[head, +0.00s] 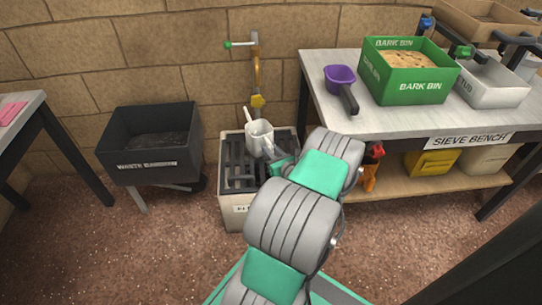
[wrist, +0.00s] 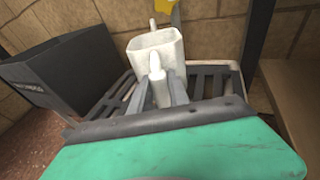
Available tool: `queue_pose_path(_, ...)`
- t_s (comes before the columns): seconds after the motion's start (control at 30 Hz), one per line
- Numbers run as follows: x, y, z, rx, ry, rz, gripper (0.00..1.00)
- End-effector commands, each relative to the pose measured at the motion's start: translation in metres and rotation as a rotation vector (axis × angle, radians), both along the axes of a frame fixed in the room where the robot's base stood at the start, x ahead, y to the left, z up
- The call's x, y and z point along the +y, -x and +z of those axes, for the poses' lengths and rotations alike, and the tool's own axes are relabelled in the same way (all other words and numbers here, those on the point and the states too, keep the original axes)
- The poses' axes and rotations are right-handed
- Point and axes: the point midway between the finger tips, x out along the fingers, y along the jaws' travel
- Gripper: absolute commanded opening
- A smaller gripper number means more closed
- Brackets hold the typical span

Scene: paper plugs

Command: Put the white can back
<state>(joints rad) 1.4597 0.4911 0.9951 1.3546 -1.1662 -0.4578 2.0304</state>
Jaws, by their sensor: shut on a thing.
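The white can (head: 259,137) is at the slatted grate under the tap, upright or nearly so. In the wrist view the white can (wrist: 156,52) shows its open top, a spout on the far side and a handle (wrist: 158,88) towards me. My gripper (head: 273,156) reaches in from the front right. In the wrist view its two dark fingers (wrist: 168,92) are shut on the can's handle. I cannot tell whether the can's base touches the grate (head: 238,172), as the base is hidden.
A dark waste barrow (head: 150,146) is to the left. The sieve bench (head: 400,122) is to the right, with a green bark bin (head: 408,88) and a purple scoop (head: 340,77) on it.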

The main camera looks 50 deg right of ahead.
Motion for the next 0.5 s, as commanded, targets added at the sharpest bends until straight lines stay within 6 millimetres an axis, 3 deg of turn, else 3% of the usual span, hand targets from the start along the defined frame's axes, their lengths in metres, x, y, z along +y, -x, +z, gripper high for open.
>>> queue_pose_path(0.33, -0.001, 0.0, -0.0061, -0.002, 0.003, -0.001, 0.0)
queue_pose_path(0.37, -0.0007, 0.0, -0.0054, -0.001, 0.003, -0.001, 0.24)
queue_pose_path(0.5, -0.0007, 0.0001, -0.0051, -0.001, 0.003, -0.001, 0.35)
